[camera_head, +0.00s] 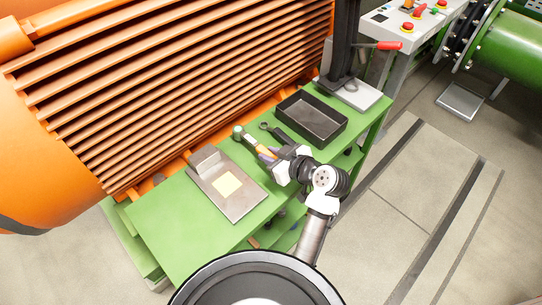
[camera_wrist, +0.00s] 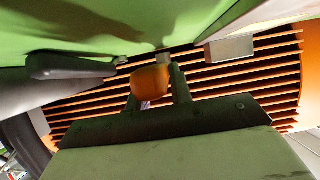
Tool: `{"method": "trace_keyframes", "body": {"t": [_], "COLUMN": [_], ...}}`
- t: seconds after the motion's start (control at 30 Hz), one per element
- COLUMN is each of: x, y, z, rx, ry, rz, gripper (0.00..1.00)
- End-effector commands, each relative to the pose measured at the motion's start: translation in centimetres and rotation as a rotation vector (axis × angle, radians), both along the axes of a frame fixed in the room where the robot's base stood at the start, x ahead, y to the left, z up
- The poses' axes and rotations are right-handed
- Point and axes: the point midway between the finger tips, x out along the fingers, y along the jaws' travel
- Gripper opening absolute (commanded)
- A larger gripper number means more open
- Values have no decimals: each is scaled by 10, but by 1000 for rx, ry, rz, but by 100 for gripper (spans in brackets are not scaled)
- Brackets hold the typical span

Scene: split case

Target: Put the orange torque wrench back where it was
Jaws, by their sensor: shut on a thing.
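The orange torque wrench (camera_head: 265,153) is in the jaws of my gripper (camera_head: 270,157), over the green bench top between the grey plate and the black tray. Its far end points to the upper left in the head view. In the wrist view, its orange end (camera_wrist: 151,80) sits between the two fingers of my gripper (camera_wrist: 158,84), which is shut on it. Much of the wrench is hidden behind the fingers and wrist. I cannot tell whether it touches the bench.
A dark wrench (camera_head: 282,134) lies beside it. The black tray (camera_head: 338,129) stands to the right, with a press stand (camera_head: 345,50) behind. A grey plate (camera_head: 240,207) with a block and yellow square lies left. The bench's front left (camera_head: 165,225) is clear. A large orange finned housing (camera_head: 190,75) stands behind.

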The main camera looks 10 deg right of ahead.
Motion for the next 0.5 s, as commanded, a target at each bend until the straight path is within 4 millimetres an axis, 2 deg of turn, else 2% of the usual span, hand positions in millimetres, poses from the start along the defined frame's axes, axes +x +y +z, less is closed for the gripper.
{"method": "trace_keyframes", "body": {"t": [0.1,0.43,0.47,0.5], "x": [0,0,0,0], "y": [0,0,0,0], "z": [-10,-14,-14,-13], "rx": [1,-1,0,0], "ry": [-2,-3,-2,-2], "rz": [0,0,0,0], "gripper": [0,0,24,30]}}
